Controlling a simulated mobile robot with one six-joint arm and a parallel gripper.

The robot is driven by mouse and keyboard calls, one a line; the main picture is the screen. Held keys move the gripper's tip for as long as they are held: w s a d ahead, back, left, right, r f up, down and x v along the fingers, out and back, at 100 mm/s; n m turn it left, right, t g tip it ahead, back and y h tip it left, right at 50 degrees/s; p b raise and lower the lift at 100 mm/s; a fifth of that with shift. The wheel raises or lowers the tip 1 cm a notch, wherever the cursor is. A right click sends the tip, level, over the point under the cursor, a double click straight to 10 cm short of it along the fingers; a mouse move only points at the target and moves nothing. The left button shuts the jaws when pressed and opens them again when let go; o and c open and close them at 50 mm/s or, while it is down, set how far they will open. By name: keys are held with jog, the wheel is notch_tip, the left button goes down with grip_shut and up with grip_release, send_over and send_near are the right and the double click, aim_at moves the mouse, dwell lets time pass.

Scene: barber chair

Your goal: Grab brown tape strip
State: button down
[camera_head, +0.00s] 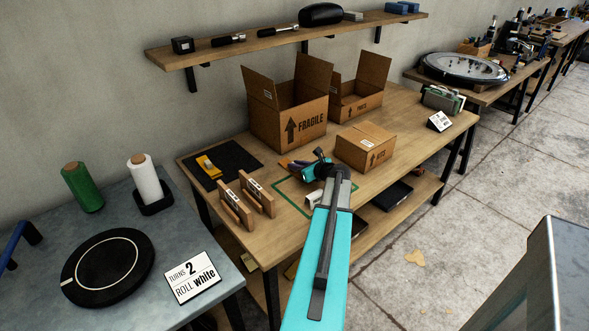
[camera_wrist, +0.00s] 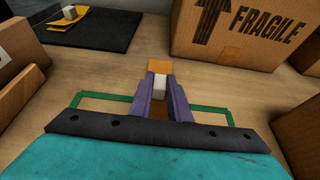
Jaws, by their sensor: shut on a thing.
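In the wrist view my gripper (camera_wrist: 159,80) has two purple fingers closed in on a small piece. An orange-brown strip (camera_wrist: 159,67), which looks like the brown tape strip, sticks out past the fingertips. A small white block and a darker brown patch show between the fingers. In the head view my gripper (camera_head: 288,164) is over the work table, behind the green outline, pointing left toward the black mat. The strip is too small to make out clearly there, and the fingers hide part of it.
An open FRAGILE box (camera_head: 292,117) stands close behind my gripper. A closed carton (camera_head: 366,147) stands to the right. A black mat (camera_head: 238,155) with a yellow item (camera_head: 207,167) lies left. Wooden holders (camera_head: 236,208) stand front left.

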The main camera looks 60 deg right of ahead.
jog(key=shift+r, duration=0.1)
notch_tip(320, 180, up, 10)
dwell(0.7)
jog(key=shift+a, duration=0.1)
dwell(0.5)
